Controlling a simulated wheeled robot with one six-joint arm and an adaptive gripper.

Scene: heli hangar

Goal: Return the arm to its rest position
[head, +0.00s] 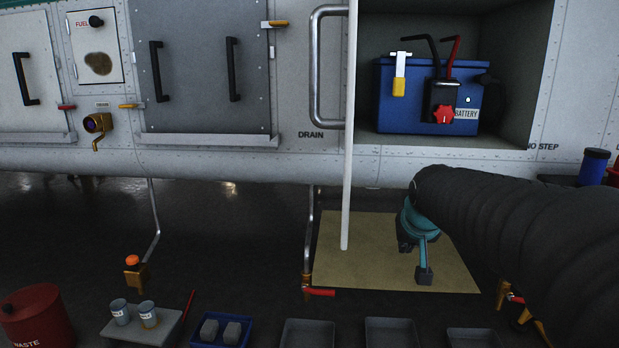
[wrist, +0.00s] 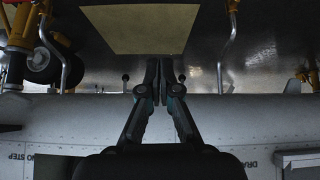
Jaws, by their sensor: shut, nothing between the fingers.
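My arm (head: 530,240) reaches in from the right edge in the head view, in a dark ribbed sleeve. My gripper (head: 421,262), teal and dark grey, hangs at its end below the open battery bay, in front of the tan mat (head: 350,255). In the wrist view my gripper (wrist: 159,82) has its two fingers together, with nothing visible between them. The mat also shows beyond the fingertips there (wrist: 135,30).
The open bay holds a blue battery box (head: 400,95) with a red knob. A white pole (head: 348,180) stands left of my gripper. A red waste bin (head: 38,315), grey trays (head: 390,333) and a blue tray (head: 204,342) line the front.

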